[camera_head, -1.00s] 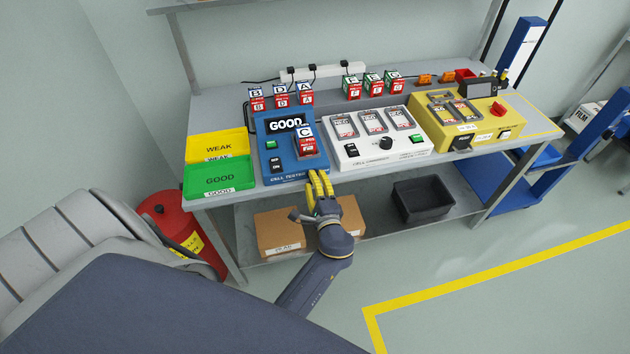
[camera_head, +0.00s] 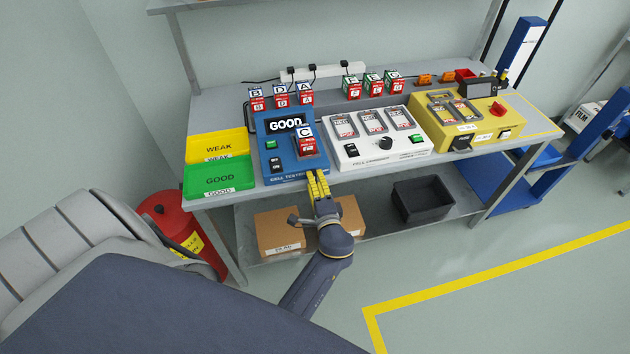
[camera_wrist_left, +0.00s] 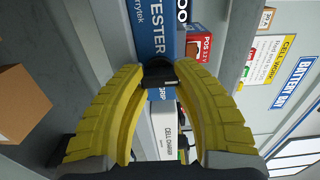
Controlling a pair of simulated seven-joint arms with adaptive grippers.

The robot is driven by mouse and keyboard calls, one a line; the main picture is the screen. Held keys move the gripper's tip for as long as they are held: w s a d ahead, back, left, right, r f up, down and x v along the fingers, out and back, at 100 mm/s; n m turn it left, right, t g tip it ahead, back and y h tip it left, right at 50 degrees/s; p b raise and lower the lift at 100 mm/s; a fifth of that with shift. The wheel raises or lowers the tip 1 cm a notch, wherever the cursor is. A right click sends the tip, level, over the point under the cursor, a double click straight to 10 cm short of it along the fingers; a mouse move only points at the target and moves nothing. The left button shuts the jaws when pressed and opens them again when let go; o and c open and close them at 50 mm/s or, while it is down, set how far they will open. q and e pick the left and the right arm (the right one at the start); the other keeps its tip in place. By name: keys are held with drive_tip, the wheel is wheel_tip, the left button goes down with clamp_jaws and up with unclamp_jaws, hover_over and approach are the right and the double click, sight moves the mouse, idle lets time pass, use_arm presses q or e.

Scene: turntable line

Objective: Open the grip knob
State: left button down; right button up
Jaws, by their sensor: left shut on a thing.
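The blue cell tester (camera_head: 278,160) stands at the left of the bench, its screen reading GOOD, with cell C (camera_head: 306,146) upright in its slot. My left gripper (camera_head: 315,175) is at the tester's front edge, its yellow fingers pointing toward it. In the left wrist view the black grip knob (camera_wrist_left: 158,75) sits on the tester's front, between the two yellow fingertips (camera_wrist_left: 160,78), which are shut on it. A label partly reading GRIP is beside the knob. The fingers hide the knob in the head view. My right gripper is not in view.
A white cell charger (camera_head: 375,155) stands right of the tester, and a yellow machine (camera_head: 465,135) beyond it. Green GOOD (camera_head: 219,180) and yellow WEAK (camera_head: 218,146) trays lie at the left. Several cells stand behind. A black bin (camera_head: 423,200) is on the lower shelf.

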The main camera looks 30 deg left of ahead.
use_arm(q)
drive_tip(key=c, duration=1.2)
unclamp_jaws()
drive_tip(key=shift+s+a, duration=0.2)
drive_tip(key=shift+a, duration=0.1)
drive_tip(key=o, duration=0.4)
drive_tip(key=shift+w+d, duration=0.1)
drive_tip(key=shift+d, duration=0.05)
drive_tip(key=shift+c, duration=0.2)
drive_tip(key=s+d+m, duration=1.1)
drive_tip(key=s+d, duration=0.1)
drive_tip(key=shift+d, duration=0.4)
drive_tip(key=shift+w+r, duration=0.1)
drive_tip(key=shift+c, duration=0.4)
